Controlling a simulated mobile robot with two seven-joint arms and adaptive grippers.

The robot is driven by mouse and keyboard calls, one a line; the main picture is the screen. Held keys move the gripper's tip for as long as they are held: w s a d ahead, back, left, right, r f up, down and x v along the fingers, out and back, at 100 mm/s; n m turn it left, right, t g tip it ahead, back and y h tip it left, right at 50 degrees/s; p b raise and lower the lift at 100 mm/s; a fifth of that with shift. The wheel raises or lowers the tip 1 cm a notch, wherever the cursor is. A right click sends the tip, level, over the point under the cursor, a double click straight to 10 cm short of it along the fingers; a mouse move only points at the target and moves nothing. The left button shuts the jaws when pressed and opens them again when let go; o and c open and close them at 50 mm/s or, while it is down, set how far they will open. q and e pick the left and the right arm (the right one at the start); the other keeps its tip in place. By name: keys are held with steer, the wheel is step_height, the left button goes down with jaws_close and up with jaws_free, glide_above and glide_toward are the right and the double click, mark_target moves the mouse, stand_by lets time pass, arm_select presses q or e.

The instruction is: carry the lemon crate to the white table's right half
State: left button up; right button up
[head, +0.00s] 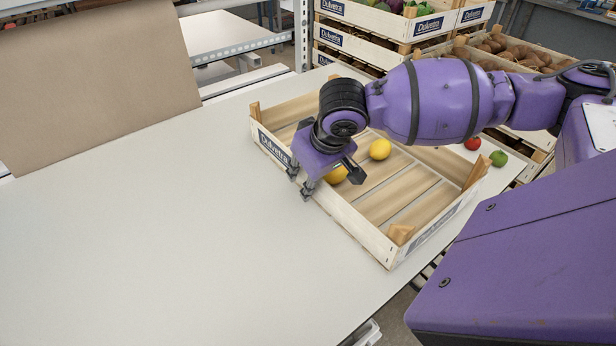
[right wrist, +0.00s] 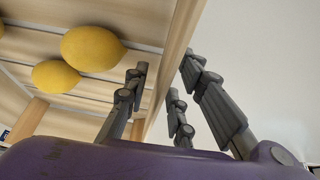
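The lemon crate (head: 345,212) is a shallow slatted wooden box standing flat on the white table (head: 180,250), toward its right side. Two lemons show in it, one (head: 380,149) in the open and one (head: 336,174) partly behind my gripper; both also show in the right wrist view (right wrist: 92,49). My right gripper (head: 329,182) straddles the crate's left-front wall, with fingers inside and outside it. In the right wrist view the fingers (right wrist: 165,90) are spread, with gaps beside the wall (right wrist: 176,62). My arm hides part of the crate's back. My left gripper is not in view.
A red tomato (head: 473,143) and a green fruit (head: 498,158) lie beyond the crate at right. Stacked produce crates (head: 350,42) stand behind the table. A brown board (head: 95,75) stands at back left. The table's left and front are clear.

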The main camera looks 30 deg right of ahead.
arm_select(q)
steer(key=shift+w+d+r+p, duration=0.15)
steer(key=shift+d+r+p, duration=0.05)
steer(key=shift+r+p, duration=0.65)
arm_select(e)
steer(key=v, duration=1.2)
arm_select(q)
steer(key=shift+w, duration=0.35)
arm_select(e)
steer(key=shift+r, duration=0.15)
